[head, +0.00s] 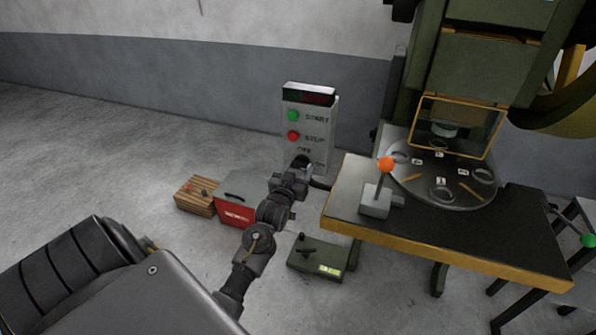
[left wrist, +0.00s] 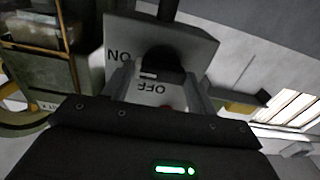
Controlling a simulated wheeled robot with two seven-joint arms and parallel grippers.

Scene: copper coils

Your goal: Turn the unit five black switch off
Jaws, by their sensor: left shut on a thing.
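The grey control box (head: 319,122) stands on the floor near the wall, with a green START button (head: 293,115), a red STOP button (head: 293,135) and an OFF label below them. My left gripper (head: 304,164) is at the lower part of its front face and hides the switch in the head view. In the left wrist view, the black switch (left wrist: 162,63) sits between the fingers of my left gripper (left wrist: 160,85), which is shut on it. ON and OFF labels show upside down beside the switch. I cannot tell its exact setting. My right gripper is out of view.
A press table (head: 450,235) with an orange-knobbed lever (head: 386,165) stands close to the right of my left gripper. A red and grey toolbox (head: 236,205), a wooden crate (head: 193,200) and a green foot pedal (head: 318,256) are on the floor. Floor at left is clear.

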